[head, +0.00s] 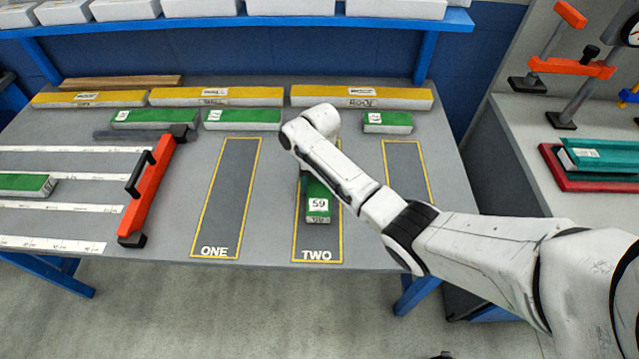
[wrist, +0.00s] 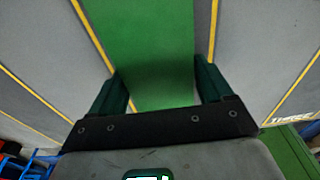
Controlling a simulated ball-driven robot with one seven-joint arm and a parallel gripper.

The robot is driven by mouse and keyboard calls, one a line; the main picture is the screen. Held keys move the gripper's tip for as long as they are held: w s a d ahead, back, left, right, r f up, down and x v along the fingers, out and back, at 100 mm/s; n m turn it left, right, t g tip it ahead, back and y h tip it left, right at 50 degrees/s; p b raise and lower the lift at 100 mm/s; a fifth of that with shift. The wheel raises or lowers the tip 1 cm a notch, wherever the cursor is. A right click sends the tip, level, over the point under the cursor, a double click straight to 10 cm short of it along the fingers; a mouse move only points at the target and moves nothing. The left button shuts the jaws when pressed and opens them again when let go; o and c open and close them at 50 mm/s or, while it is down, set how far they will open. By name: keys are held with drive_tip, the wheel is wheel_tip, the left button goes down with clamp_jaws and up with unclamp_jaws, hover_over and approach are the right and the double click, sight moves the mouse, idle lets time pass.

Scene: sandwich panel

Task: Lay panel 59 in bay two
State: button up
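Panel 59 (head: 318,207) is a long green block with a white "59" label on its near end. In the head view it lies lengthwise within the yellow outline of bay two (head: 300,247), its near end short of the word TWO. My arm hides its far part. In the wrist view the panel (wrist: 155,40) runs between my gripper's fingers (wrist: 160,85), close beside a yellow line on its left. Whether the panel's whole underside touches the table is hidden.
Bay one (head: 224,200) is empty at left; the bay at right (head: 408,165) is partly behind my arm. An orange clamp bar (head: 148,195) stands left. Other green panels (head: 243,119) and yellow-topped blocks (head: 215,97) line the back, below a blue shelf (head: 250,22).

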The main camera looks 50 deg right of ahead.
drive_tip(key=o, duration=0.3)
drive_tip(key=shift+o, duration=0.2)
wheel_tip(320, 180, up, 11)
drive_tip(key=d, duration=0.1)
drive_tip(key=shift+w+f+b, duration=0.15)
drive_tip(key=shift+w+b, duration=0.25)
drive_tip(key=s+a+f+m, duration=0.1)
drive_tip(key=a, duration=0.2)
drive_tip(key=a+f+m, duration=0.2)
drive_tip(key=a, duration=0.1)
drive_tip(key=s+a+f+m, duration=0.1)
drive_tip(key=a+m, duration=0.1)
drive_tip(key=a, duration=0.1)
drive_tip(key=shift+s+a+f+t+y, duration=0.2)
drive_tip(key=shift+s+t+y, duration=0.1)
drive_tip(key=shift+t, duration=0.1)
drive_tip(key=s+a+f+m, duration=0.1)
drive_tip(key=s+a+m, duration=0.1)
drive_tip(key=s+a+f+m, duration=0.1)
drive_tip(key=s+a+m, duration=0.3)
drive_tip(key=shift+s+a+f+m, duration=0.2)
drive_tip(key=shift+f+m, duration=0.1)
drive_tip(key=shift+f, duration=0.1)
drive_tip(key=s+r+m+t+h, duration=0.1)
drive_tip(key=s+m+h, duration=0.1)
drive_tip(key=s+m, duration=1.2)
drive_tip(key=s, duration=0.4)
drive_tip(key=shift+r+m, duration=0.15)
drive_tip(key=shift+m, duration=0.25)
